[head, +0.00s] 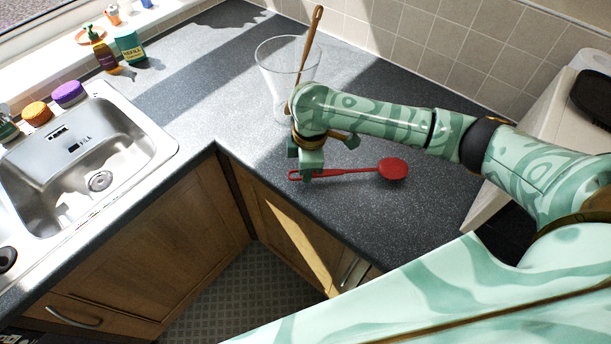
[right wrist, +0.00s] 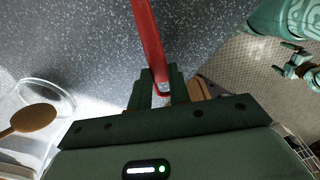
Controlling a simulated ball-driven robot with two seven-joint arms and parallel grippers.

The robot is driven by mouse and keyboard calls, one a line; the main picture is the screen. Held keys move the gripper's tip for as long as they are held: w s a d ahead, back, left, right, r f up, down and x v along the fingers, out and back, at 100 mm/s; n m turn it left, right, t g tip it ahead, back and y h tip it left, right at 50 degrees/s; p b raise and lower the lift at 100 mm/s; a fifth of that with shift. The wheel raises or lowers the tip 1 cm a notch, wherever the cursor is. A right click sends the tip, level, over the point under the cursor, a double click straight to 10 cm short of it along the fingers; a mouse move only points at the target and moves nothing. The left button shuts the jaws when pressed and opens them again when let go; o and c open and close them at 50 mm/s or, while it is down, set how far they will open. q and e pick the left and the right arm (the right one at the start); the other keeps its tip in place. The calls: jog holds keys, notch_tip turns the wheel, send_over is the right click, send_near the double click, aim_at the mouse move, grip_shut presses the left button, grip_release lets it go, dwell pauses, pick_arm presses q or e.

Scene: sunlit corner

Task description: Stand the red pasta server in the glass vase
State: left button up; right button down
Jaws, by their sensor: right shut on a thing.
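The red pasta server (head: 393,169) is level over the dark worktop near its front edge, its round head to the right. I cannot tell whether it touches the worktop. My right gripper (head: 308,172) is shut on the handle near its looped end; the right wrist view shows the red handle (right wrist: 150,40) between the fingers (right wrist: 157,88). The clear glass vase (head: 270,72) stands upright behind my right gripper, partly hidden by my arm, with a wooden spoon (head: 313,38) leaning in it. My left gripper (right wrist: 284,58) shows small in the right wrist view, open and empty, over the floor.
A soap bottle (head: 102,50) and a teal box (head: 129,46) stand near the windowsill. The worktop (head: 215,100) left of the vase is clear.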

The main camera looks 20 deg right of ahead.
jog(key=shift+f, duration=0.55)
pick_arm(q)
jog(key=shift+s+f, duration=0.1)
jog(key=shift+f, duration=0.45)
pick_arm(e)
jog(key=shift+r, duration=0.3)
jog(key=shift+f, duration=0.1)
jog(key=c, duration=1.3)
grip_release()
jog(key=shift+f, duration=0.1)
jog(key=shift+r, duration=0.3)
pick_arm(q)
notch_tip(320, 180, up, 17)
jog(key=w+p, duration=0.1)
jog(key=p, duration=1.5)
jog(key=shift+w+p, duration=0.3)
jog(key=shift+p, duration=0.05)
pick_arm(e)
notch_tip(320, 180, up, 12)
jog(key=shift+s+d, duration=0.15)
jog(key=shift+d, duration=0.15)
